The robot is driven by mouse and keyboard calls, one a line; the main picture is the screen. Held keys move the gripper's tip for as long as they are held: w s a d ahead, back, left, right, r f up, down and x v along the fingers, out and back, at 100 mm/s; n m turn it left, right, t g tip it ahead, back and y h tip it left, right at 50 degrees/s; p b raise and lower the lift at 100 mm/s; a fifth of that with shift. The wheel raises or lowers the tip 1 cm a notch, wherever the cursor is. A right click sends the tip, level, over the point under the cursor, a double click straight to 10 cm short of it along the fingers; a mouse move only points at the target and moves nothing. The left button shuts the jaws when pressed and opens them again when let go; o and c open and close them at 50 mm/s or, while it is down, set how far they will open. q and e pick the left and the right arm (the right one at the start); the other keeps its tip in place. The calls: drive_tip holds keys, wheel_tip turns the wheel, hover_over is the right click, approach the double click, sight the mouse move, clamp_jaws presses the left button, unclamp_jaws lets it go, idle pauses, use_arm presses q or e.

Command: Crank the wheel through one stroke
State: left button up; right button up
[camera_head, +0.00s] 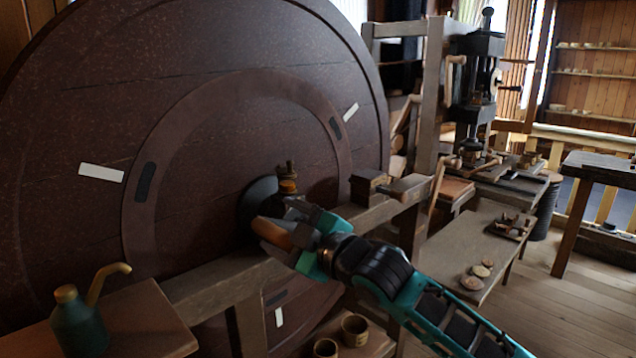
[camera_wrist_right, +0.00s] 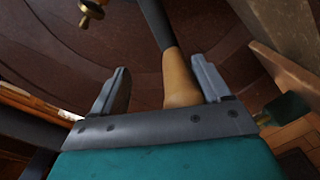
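The large dark wooden wheel (camera_head: 235,45) fills the left of the head view, with white and black marks on its face. A dark crank (camera_head: 256,198) sits near its middle and carries a tan wooden handle (camera_head: 272,233). My right gripper (camera_head: 288,224) is at the handle. In the right wrist view the handle (camera_wrist_right: 179,80) lies between the two fingers (camera_wrist_right: 160,66), close to the right-hand finger. A gap shows between it and the left-hand finger, so the gripper is open around it. My left gripper is not in view.
A wooden beam (camera_head: 225,280) runs in front of the wheel. A green oil can (camera_head: 80,325) stands on a ledge at lower left. Cups (camera_head: 355,330) stand below the beam. A bench (camera_head: 465,245) and a press (camera_head: 478,90) are on the right.

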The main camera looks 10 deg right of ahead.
drive_tip(key=w+d+r+m, duration=0.4)
drive_tip(key=d+r+m, duration=0.2)
drive_tip(key=shift+w, duration=0.2)
idle(0.4)
drive_tip(key=shift+s+a+f, duration=0.15)
drive_tip(key=shift+f, duration=0.05)
drive_tip(key=shift+s+a, duration=0.1)
drive_tip(key=shift+s, duration=0.05)
drive_tip(key=v, duration=1.1)
drive_tip(key=shift+d+r, duration=0.15)
drive_tip(key=shift+d, duration=0.1)
idle(0.5)
